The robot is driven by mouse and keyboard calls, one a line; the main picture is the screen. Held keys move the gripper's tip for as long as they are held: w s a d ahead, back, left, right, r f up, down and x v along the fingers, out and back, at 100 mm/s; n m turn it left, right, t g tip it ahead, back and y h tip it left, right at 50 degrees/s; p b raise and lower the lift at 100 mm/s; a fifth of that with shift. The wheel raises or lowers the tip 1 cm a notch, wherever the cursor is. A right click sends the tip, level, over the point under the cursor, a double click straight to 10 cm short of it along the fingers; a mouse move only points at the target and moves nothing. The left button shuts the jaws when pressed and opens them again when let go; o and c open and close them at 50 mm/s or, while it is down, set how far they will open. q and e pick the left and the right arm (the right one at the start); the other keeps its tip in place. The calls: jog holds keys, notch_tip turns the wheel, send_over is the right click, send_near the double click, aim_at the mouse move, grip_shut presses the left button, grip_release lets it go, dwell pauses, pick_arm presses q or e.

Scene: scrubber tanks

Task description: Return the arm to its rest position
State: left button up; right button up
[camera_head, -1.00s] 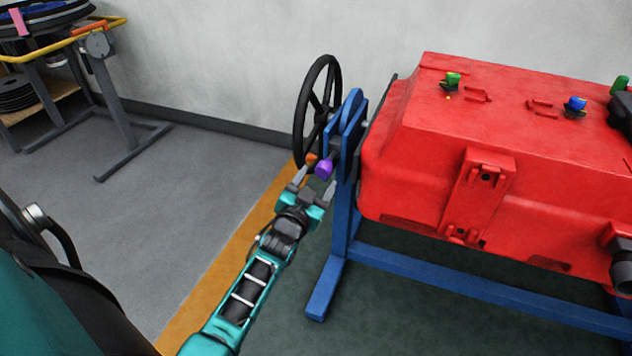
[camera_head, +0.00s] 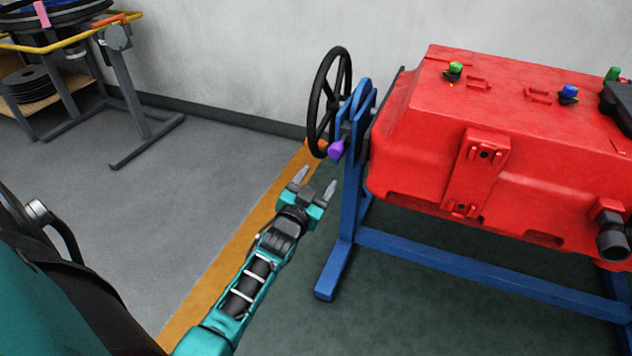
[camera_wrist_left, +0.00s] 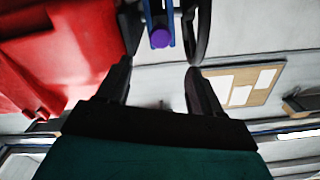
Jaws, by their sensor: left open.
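My left gripper (camera_head: 315,186) is open and empty in the head view, pointing up toward the blue stand. Its two dark fingers also show apart in the left wrist view (camera_wrist_left: 161,75). The purple knob (camera_head: 336,150) on the stand lies a short way beyond the fingertips, apart from them; in the left wrist view the purple knob (camera_wrist_left: 159,38) shows beyond the gap between the fingers. A black handwheel (camera_head: 328,100) is mounted at the end of the stand. My right gripper is not in view.
The red tank (camera_head: 420,140) rests on a blue stand (camera_head: 350,205) at the right, its foot near my arm. A cart with a yellow rail (camera_head: 60,42) stands at the back left. The grey floor (camera_head: 180,210) between is clear.

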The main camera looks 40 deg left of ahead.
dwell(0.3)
pick_arm(q)
jog(key=s+d+f+m+g+h, duration=0.1)
jog(key=s+d+f+g+h, duration=0.2)
jog(key=s+d, duration=0.7)
jog(key=s+d+f+m+g+h, duration=0.15)
jog(key=s+d+g+h, duration=0.25)
jog(key=s+d, duration=0.6)
jog(key=s+a+r+n+y+p, duration=0.1)
jog(key=a+r+p, duration=0.2)
jog(key=r+p, duration=0.6)
jog(key=p, duration=0.5)
jog(key=shift+s+r, duration=0.2)
jog(key=shift+s, duration=0.1)
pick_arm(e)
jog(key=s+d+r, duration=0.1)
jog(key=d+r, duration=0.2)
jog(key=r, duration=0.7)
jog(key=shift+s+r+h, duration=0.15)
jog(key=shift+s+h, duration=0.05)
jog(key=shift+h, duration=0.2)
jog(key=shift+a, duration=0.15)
pick_arm(q)
jog(key=shift+c, duration=0.6)
